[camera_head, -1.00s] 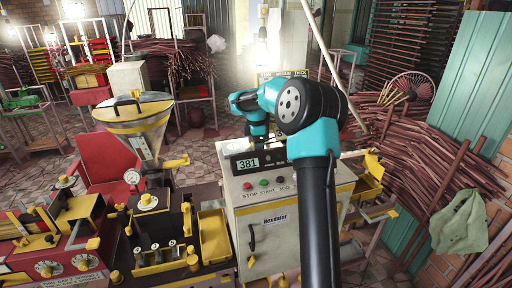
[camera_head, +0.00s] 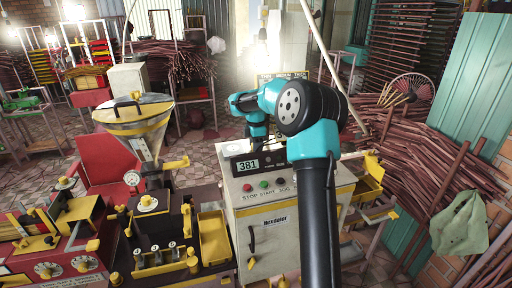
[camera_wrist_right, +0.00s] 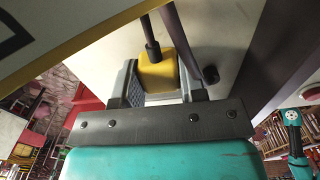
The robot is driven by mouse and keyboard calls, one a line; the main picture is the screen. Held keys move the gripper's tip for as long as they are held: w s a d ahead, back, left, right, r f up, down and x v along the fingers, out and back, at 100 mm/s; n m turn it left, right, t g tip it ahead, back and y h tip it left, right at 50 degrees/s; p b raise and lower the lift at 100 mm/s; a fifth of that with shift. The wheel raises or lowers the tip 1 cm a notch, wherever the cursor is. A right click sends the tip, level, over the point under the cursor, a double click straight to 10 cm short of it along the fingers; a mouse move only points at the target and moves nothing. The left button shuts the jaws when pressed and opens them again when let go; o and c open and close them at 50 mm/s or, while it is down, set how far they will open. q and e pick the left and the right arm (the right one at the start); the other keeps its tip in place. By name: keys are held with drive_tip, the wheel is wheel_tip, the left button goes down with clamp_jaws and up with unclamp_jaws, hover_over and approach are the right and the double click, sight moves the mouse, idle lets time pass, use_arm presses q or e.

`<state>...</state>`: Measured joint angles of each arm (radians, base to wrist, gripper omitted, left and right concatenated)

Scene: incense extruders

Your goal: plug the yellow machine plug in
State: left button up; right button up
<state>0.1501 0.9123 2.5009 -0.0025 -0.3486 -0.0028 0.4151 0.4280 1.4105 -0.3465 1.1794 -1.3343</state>
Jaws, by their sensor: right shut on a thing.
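My right gripper (camera_wrist_right: 158,82) is shut on a yellow plug (camera_wrist_right: 158,68), which sits between its two grey fingers in the right wrist view. A black cable (camera_wrist_right: 151,32) runs up from the plug. A pale surface lies close behind the plug; I cannot tell whether they touch, and I make out no socket opening. In the head view my right arm reaches over a cream control cabinet (camera_head: 285,233), and the plug and gripper tips are hidden behind its top. A black machine with yellow parts (camera_head: 160,225) stands left of the cabinet. My left gripper is out of view.
A red machine (camera_head: 65,262) stands at the lower left, and a funnel hopper (camera_head: 135,115) rises behind the black machine. A yellow tray (camera_head: 214,238) is beside the cabinet. Bundles of brown sticks (camera_head: 445,145) crowd the right side. Tiled floor shows behind.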

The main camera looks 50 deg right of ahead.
wheel_tip(320, 180, up, 10)
drive_tip(key=shift+f, duration=0.1)
idle(0.4)
idle(0.4)
